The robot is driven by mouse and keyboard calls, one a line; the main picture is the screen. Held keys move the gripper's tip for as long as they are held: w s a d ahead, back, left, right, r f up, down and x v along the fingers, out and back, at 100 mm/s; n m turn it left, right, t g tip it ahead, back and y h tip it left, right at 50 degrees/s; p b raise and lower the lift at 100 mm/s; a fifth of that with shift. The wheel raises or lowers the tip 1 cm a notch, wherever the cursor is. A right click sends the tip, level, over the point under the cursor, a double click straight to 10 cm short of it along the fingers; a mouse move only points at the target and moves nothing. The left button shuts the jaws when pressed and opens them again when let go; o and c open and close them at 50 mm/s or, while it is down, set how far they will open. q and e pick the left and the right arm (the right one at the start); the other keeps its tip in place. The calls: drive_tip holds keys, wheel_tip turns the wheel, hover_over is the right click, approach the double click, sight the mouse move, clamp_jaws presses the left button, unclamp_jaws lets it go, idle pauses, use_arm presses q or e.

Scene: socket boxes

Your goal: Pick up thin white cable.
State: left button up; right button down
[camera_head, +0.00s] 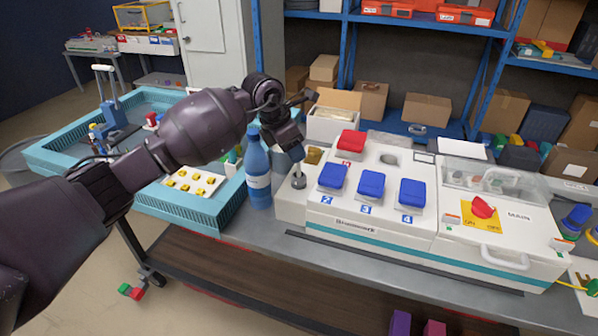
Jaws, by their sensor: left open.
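I cannot make out a thin white cable in the head view. My left gripper (296,156) points down, open, over the left end of the white socket box (370,235). A small metallic fitting (299,181) shows on the box just below it. Whether they touch cannot be told. The box carries blue covers (371,184) marked with numbers and a red cover (351,141). My right gripper is not in view.
A blue bottle (257,170) stands close left of the box. A teal tray (215,213) lies further left. A white unit with a red switch (482,207) and clear lid adjoins the box on the right. A yellow cable (572,286) lies at the right edge.

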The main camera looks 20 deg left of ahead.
sight(299, 172)
use_arm(q)
drive_tip(key=shift+x, duration=2.8)
drive_tip(key=shift+w+d, duration=0.1)
drive_tip(key=shift+r, duration=0.1)
clamp_jaws()
